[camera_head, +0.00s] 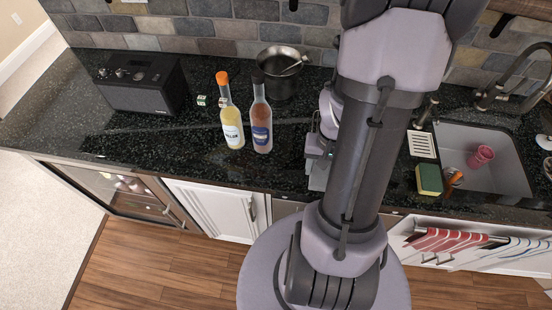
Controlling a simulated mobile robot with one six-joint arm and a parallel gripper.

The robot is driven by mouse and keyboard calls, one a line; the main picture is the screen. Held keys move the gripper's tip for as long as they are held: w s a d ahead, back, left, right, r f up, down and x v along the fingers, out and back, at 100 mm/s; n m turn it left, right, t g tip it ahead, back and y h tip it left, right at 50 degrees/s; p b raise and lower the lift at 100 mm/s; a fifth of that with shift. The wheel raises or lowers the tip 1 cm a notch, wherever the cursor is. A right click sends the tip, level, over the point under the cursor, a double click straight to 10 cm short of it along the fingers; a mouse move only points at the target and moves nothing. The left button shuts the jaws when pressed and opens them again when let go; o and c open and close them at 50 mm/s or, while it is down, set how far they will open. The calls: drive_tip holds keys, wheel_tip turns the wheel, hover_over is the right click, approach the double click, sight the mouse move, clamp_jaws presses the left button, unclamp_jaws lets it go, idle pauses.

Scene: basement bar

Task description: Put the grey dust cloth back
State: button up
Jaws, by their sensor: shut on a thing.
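My gripper (317,152) is at the counter's front part, left of my arm and partly hidden by it. It is shut on the grey dust cloth (318,178), of which a small grey piece shows just below the jaws, near the counter's front edge. The rest of the cloth and the far side of the jaws are hidden behind my arm. I cannot tell whether the cloth touches the counter.
Two bottles (231,125) (261,127) stand left of my gripper, with a dark pot (281,82) behind. A black radio (143,84) is at the left. A sink (503,151) with a pink cup (481,156), a sponge (429,180) and hanging towels (449,240) are at the right.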

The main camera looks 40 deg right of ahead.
drive_tip(key=w, duration=0.3)
drive_tip(key=w+a, duration=0.1)
drive_tip(key=w, duration=0.2)
drive_tip(key=w+f, duration=0.1)
drive_tip(key=w, duration=0.3)
drive_tip(key=shift+a+b, duration=0.3)
drive_tip(key=shift+a, duration=0.05)
drive_tip(key=shift+w+a+f, duration=0.2)
drive_tip(key=shift+w+f, duration=0.25)
drive_tip(key=shift+w, duration=0.35)
wheel_tip(320, 180, down, 3)
drive_tip(key=shift+f+b, duration=0.1)
drive_tip(key=shift+b, duration=0.6)
drive_tip(key=shift+r, duration=0.2)
drive_tip(key=shift+c, duration=0.5)
drive_tip(key=shift+f, duration=0.1)
drive_tip(key=o, duration=1.3)
